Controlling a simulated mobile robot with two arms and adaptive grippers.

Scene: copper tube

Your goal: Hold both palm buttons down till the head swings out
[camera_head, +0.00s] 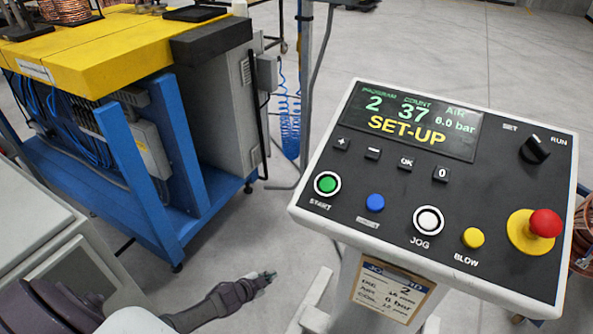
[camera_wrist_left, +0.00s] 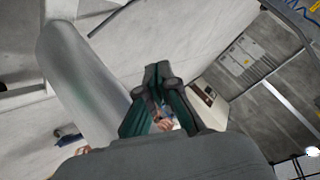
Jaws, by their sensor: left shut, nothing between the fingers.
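The control panel (camera_head: 436,190) stands at the right in the head view. I cannot make out two palm buttons or the swinging head in either view. My left gripper (camera_head: 268,276) is low in the middle of the head view, left of the panel and lower in the picture, apart from it. It is shut and empty. Its dark fingers also show in the wrist view (camera_wrist_left: 163,88). My right gripper is in neither view.
The panel carries a green START button (camera_head: 327,184), a white JOG button (camera_head: 428,220), a red mushroom button (camera_head: 545,223) and a SET/RUN switch (camera_head: 535,148). A yellow-topped bench (camera_head: 95,55) on a blue frame (camera_head: 180,150) stands at upper left. Grey floor (camera_head: 275,215) lies open between.

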